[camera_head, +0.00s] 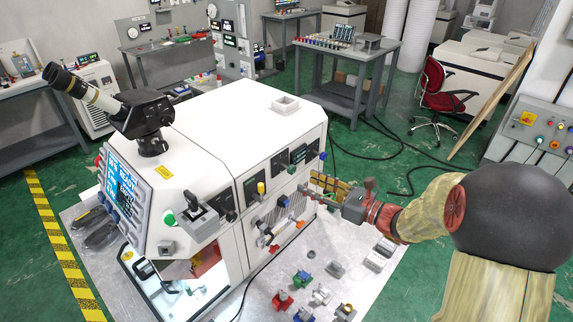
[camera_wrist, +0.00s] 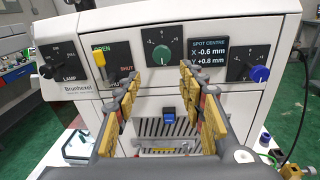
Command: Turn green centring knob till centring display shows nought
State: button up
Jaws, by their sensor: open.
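The green centring knob (camera_wrist: 161,51) is on a dark scale plate on the machine's front, in the upper middle of the wrist view. Its white mark points about straight up. The centring display (camera_wrist: 208,53), right of the knob, reads X -0.6 mm and Y +0.8 mm. My gripper (camera_wrist: 158,74) is open and empty. Its two yellow-padded fingers stand apart, below and to either side of the green knob, not visibly touching it. In the head view my gripper (camera_head: 314,188) is at the machine's front right side.
A blue knob (camera_wrist: 260,74) sits right of the display. A yellow lever (camera_wrist: 100,59) between OPEN and SHUT and a lamp dial (camera_wrist: 48,71) are left. A vented panel with a small blue part (camera_wrist: 169,115) is below.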

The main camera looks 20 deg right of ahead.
aim_at(294, 171)
jog(key=shift+m, duration=0.6)
jog(key=x, duration=0.2)
jog(key=r+x, duration=0.1)
jog(key=x, duration=0.4)
jog(key=shift+w+r, duration=0.35)
jog(key=shift+w, duration=0.1)
jog(key=shift+c, duration=0.4)
grip_shut()
